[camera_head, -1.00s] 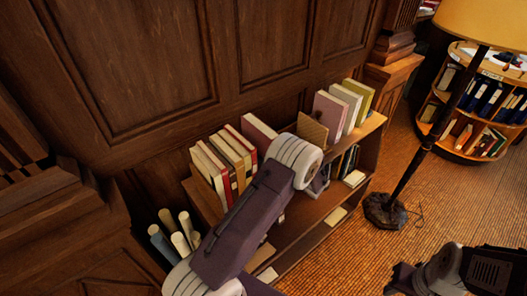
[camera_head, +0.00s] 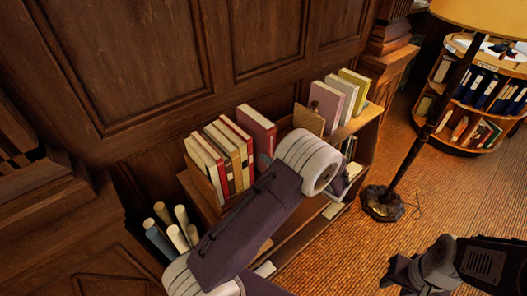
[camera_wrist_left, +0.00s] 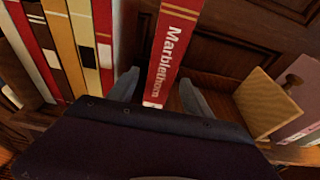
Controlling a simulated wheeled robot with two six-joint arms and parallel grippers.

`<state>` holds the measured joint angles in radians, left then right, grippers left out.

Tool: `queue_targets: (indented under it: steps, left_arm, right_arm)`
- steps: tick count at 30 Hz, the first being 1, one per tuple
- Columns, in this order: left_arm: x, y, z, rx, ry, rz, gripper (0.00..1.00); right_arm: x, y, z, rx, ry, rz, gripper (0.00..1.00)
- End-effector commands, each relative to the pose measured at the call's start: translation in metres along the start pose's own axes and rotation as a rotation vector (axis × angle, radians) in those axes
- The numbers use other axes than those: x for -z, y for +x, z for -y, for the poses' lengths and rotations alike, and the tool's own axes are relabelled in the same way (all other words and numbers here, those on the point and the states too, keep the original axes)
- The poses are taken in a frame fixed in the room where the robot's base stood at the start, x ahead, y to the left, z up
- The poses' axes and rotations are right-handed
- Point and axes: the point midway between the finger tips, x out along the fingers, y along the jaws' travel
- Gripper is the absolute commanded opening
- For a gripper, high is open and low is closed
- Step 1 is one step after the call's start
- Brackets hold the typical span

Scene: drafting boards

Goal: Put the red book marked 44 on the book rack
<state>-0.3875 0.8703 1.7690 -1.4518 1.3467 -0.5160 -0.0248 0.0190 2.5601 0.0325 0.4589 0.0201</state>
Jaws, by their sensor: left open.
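A red book (camera_wrist_left: 171,48) with "Marblethorn" on its spine stands upright on the shelf top in the left wrist view. A small pale label sits low on the spine; I cannot read a number on it. It looks like the dark red book (camera_head: 257,127) right of the row in the head view. My left gripper (camera_wrist_left: 159,78) is open, with one finger on each side of the book's lower spine; contact is not clear. In the head view my left forearm hides much of this gripper. My right gripper (camera_head: 398,272) is at the lower right, its fingers unclear.
Several books (camera_head: 222,155) stand in a row to the left. A tan wooden bookend (camera_head: 309,119) and pink, white and yellow books (camera_head: 341,96) stand to the right. Rolled papers (camera_head: 172,230) are at lower left. A floor lamp (camera_head: 382,205) stands on the right.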

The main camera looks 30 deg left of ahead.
Motion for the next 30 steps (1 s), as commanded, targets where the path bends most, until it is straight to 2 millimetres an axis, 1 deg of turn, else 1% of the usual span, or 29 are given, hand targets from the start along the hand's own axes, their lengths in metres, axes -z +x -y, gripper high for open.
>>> queue_targets:
  steps: [1,4,7,11,13,14,15,17,18,19,20,21,22,24,25,27,30]
  left_arm:
    - [0.002,-0.011,0.001,0.005,-0.002,0.000,0.58]
    - [0.002,-0.026,0.001,0.003,-0.001,-0.001,0.58]
    - [0.000,-0.034,0.000,0.000,-0.001,0.000,0.58]
    - [0.000,-0.037,-0.001,-0.004,-0.002,-0.003,0.58]
    - [0.003,-0.032,-0.016,-0.045,-0.037,-0.056,0.58]
    - [0.007,-0.029,-0.029,-0.083,-0.073,-0.104,0.58]
    - [0.015,-0.025,-0.052,-0.155,-0.143,-0.190,0.58]
    - [0.034,-0.029,-0.096,-0.299,-0.304,-0.356,0.58]
    - [0.049,-0.039,-0.126,-0.420,-0.451,-0.476,0.58]
    - [0.060,-0.052,-0.145,-0.519,-0.581,-0.565,0.58]
    - [0.070,-0.066,-0.161,-0.617,-0.716,-0.642,0.58]
    - [0.081,-0.085,-0.174,-0.741,-0.899,-0.729,0.58]
    - [0.086,-0.098,-0.180,-0.827,-1.034,-0.780,0.58]
    - [0.093,-0.121,-0.183,-0.996,-1.318,-0.860,0.58]
    - [0.093,-0.128,-0.183,-1.054,-1.421,-0.879,0.58]
    - [0.092,-0.136,-0.181,-1.152,-1.604,-0.902,0.58]
    - [0.091,-0.140,-0.178,-1.213,-1.725,-0.911,0.58]
  right_arm:
    - [-0.001,0.005,0.000,0.000,0.000,0.000,0.36]
    - [-0.001,0.008,0.000,0.000,0.000,0.000,0.36]
    - [-0.001,0.009,0.000,0.000,0.000,0.000,0.36]
    - [-0.001,0.008,0.000,0.000,0.000,0.000,0.36]
    - [-0.001,0.008,0.000,0.000,0.000,0.000,0.36]
    - [-0.001,0.008,0.000,0.000,0.000,0.000,0.36]
    - [-0.001,0.008,0.000,0.000,0.000,0.000,0.36]
    - [-0.001,0.008,0.000,0.000,0.000,0.000,0.36]
    - [-0.001,0.008,0.000,0.000,0.000,0.000,0.36]
    - [-0.001,0.008,0.000,0.000,0.000,0.000,0.36]
    - [-0.001,0.008,0.000,0.000,0.000,0.000,0.36]
    - [-0.001,0.008,0.000,0.000,0.000,0.000,0.36]
    - [-0.001,0.008,0.000,0.000,0.000,0.000,0.36]
    - [-0.001,0.008,0.000,0.000,0.000,0.000,0.36]
    - [-0.001,0.008,0.000,0.000,0.000,0.000,0.36]
    - [-0.001,0.008,0.000,0.000,0.000,0.000,0.36]
    - [-0.001,0.008,0.000,0.000,0.000,0.000,0.36]
